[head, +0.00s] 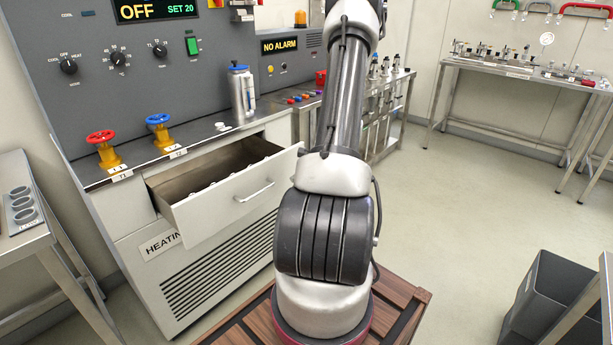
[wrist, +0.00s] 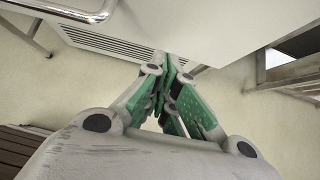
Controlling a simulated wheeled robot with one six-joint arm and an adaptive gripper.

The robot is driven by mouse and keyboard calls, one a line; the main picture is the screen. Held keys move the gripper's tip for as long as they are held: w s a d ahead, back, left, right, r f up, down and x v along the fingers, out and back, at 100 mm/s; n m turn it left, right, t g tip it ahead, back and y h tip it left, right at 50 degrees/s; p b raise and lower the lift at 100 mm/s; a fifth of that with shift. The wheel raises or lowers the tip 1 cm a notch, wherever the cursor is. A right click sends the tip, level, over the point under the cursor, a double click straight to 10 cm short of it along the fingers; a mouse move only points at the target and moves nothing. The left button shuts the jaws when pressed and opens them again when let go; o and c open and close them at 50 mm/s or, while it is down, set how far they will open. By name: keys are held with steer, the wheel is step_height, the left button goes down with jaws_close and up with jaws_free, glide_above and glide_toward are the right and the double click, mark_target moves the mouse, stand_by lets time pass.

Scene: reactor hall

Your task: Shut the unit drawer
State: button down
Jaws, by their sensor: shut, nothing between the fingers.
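The unit drawer (head: 232,203) is white and stands well open from the grey heating unit (head: 130,228) in the head view. Its inside shows from above, with a row of small white pieces along the front edge. Its bar handle (head: 254,192) is on the front panel. In the wrist view the white drawer front (wrist: 215,30) fills the upper middle and right, and the metal handle (wrist: 75,10) is at the top left. My gripper (wrist: 168,75) is shut and empty, fingertips close to the lower edge of that front. I cannot tell whether they touch. My arm hides the gripper in the head view.
A red valve (head: 101,138) and a blue valve (head: 159,121) stand on the ledge above the drawer, with a silver flask (head: 242,92). A steel table (head: 28,238) is at left. A dark bin (head: 548,298) is at lower right.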

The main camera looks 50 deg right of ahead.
steer(key=shift+w+f, duration=0.2)
steer(key=shift+w, duration=2)
steer(key=shift+w+a, duration=0.1)
